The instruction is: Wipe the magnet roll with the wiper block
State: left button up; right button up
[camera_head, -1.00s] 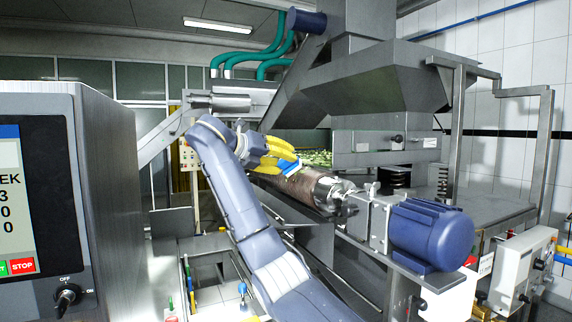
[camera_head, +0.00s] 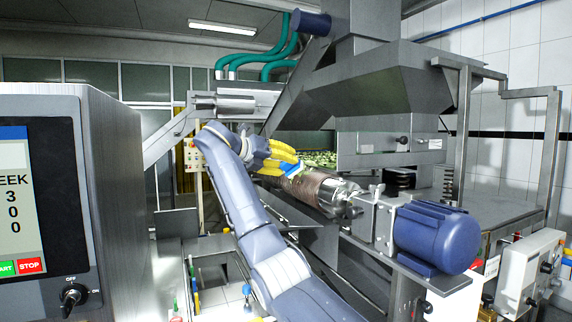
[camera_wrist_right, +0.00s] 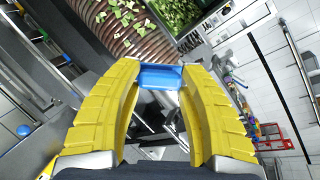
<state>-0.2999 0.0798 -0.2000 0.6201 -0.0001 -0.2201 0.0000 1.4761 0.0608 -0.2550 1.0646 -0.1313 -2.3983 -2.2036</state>
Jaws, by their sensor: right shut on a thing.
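My right gripper (camera_head: 294,168) has yellow fingers and is at the roll's far part. It is shut on the blue wiper block (camera_wrist_right: 160,77), which also shows as a small blue patch in the head view (camera_head: 297,171). The block is at or just above the roll; contact cannot be told. My left gripper is not in view.
A blue motor (camera_head: 437,235) stands at the roll's right end. A grey hopper machine (camera_head: 375,95) rises behind it. Green leafy pieces (camera_head: 318,159) lie behind the roll. A cabinet with a screen (camera_head: 110,200) fills the left side.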

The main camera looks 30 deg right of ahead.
aim_at(294, 171)
jog(key=shift+s+d+f, duration=0.1)
jog(key=shift+d+f, duration=0.45)
jog(key=shift+d, duration=0.25)
jog(key=shift+s+d+f, duration=0.1)
jog(key=shift+d+f, duration=0.5)
jog(key=shift+d, duration=0.25)
jog(key=shift+s+d+f, duration=0.1)
jog(key=shift+d+f, duration=0.45)
jog(key=shift+d, duration=0.25)
jog(key=shift+d+f, duration=0.55)
jog(key=shift+d, duration=0.25)
jog(key=shift+w, duration=1.75)
jog(key=shift+w+d, duration=0.2)
jog(key=shift+w, duration=0.8)
jog(key=shift+w+d, duration=0.15)
jog(key=shift+w, duration=0.85)
jog(key=shift+f, duration=0.1)
jog(key=s+a, duration=0.1)
jog(key=s, duration=1)
jog(key=shift+s, duration=0.15)
jog(key=shift+a, duration=0.15)
jog(key=shift+w+a+r, duration=0.15)
jog(key=shift+a+r, duration=0.8)
jog(key=shift+a, duration=0.25)
jog(key=shift+w+a+r, duration=0.1)
jog(key=shift+a+r, duration=0.8)
jog(key=shift+a, duration=0.3)
